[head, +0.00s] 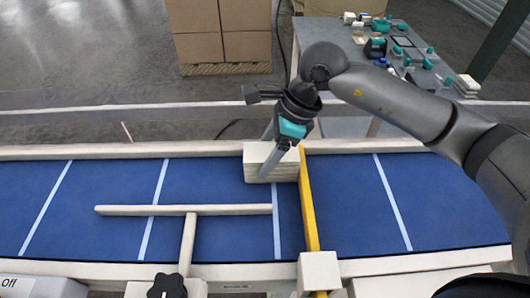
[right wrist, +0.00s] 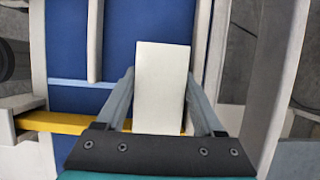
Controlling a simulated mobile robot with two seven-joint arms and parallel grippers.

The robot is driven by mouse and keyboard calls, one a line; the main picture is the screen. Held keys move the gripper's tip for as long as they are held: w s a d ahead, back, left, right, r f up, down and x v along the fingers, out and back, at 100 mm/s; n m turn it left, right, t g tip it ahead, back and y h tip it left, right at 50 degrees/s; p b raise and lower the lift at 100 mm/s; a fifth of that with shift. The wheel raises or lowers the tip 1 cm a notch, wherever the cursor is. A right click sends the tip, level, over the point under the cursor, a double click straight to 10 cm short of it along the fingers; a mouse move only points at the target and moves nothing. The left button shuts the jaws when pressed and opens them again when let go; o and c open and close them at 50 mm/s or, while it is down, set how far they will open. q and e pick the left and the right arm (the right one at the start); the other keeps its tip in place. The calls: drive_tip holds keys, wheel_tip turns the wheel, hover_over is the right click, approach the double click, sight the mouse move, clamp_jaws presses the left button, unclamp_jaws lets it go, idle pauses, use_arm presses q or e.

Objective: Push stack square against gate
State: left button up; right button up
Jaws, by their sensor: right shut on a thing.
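The stack of cream-white flat pieces (head: 256,156) stands at the far side of the blue belt, just left of the yellow gate (head: 309,205). Its right edge looks close to the gate; whether they touch along the full side I cannot tell. My right gripper (head: 268,165) comes down from above and is shut on the stack. In the right wrist view the stack's plain top (right wrist: 162,85) sits between the two grey fingers. The gate (right wrist: 65,123) runs crosswise there, partly hidden by the gripper and stack. My left gripper is not in view.
The blue belt (head: 350,200) has pale cross lines and cream side rails. A cream T-shaped guide bar (head: 190,210) lies over the belt, left of the gate. A box with "Off" (head: 35,287) and a black knob (head: 165,286) stand in front. Cartons and a cluttered table (head: 420,80) are behind.

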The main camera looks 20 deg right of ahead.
drive_tip(key=shift+f+b, duration=0.2)
drive_tip(key=shift+b, duration=0.1)
idle(0.8)
drive_tip(key=o, duration=1.4)
drive_tip(key=shift+a, duration=0.1)
drive_tip(key=shift+r, duration=0.1)
drive_tip(key=v, duration=1.5)
drive_tip(key=shift+r, duration=0.15)
